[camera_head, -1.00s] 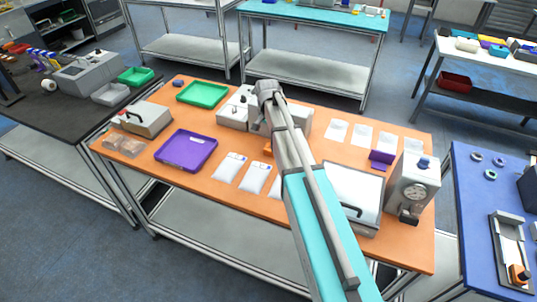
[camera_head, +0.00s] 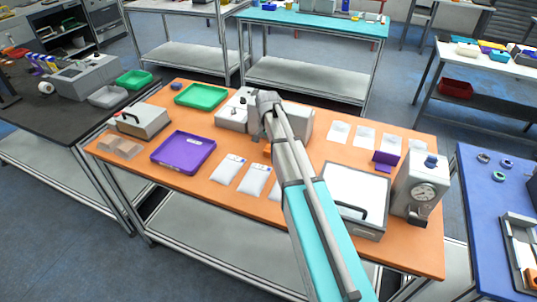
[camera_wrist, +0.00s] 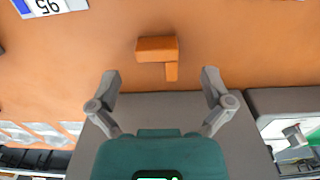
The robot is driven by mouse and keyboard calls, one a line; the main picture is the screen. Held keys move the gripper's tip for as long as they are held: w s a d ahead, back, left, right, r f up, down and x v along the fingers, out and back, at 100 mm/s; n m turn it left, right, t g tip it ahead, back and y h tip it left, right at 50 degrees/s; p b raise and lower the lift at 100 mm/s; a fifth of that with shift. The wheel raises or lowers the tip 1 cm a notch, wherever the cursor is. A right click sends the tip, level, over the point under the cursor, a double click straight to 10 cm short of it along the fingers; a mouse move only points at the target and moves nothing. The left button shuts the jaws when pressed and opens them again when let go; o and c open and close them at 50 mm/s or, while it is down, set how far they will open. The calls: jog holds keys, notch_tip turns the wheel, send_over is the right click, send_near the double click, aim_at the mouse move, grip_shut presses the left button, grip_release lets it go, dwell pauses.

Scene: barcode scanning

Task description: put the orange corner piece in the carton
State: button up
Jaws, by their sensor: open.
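The orange corner piece (camera_wrist: 157,49) lies on the orange table, just ahead of my gripper in the wrist view. It has a wide block and a narrower leg pointing toward me. My gripper (camera_wrist: 160,80) is open and empty, its two fingers apart on either side of the leg's line, short of the piece.
The orange table (camera_head: 205,111) also holds a purple tray (camera_head: 184,152), a green tray (camera_head: 201,94), white bags (camera_head: 254,180), a lidded box (camera_head: 357,195) and a gauge device (camera_head: 418,189). A grey body (camera_wrist: 180,107) lies close below my gripper in the wrist view.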

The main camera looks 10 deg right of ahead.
aim_at(269, 151)
jog(key=shift+f, duration=0.1)
jog(key=shift+d+f+b, duration=0.15)
jog(key=shift+f+b, duration=1.1)
jog(key=shift+b, duration=0.1)
jog(key=shift+d+f+b, duration=0.1)
jog(key=shift+f+b, duration=1.15)
jog(key=shift+b, duration=0.05)
jog(key=c, duration=0.9)
jog(key=shift+r, duration=0.15)
notch_tip(269, 151, up, 3)
jog(key=p, duration=0.3)
jog(key=s+r+p, duration=0.3)
jog(key=s, duration=0.1)
jog(key=s+r+p, duration=0.3)
jog(key=s, duration=0.2)
jog(key=s+r+p, duration=0.3)
jog(key=s+p, duration=0.1)
jog(key=s, duration=0.1)
jog(key=shift+a+r, duration=0.25)
jog(key=shift+r, duration=0.15)
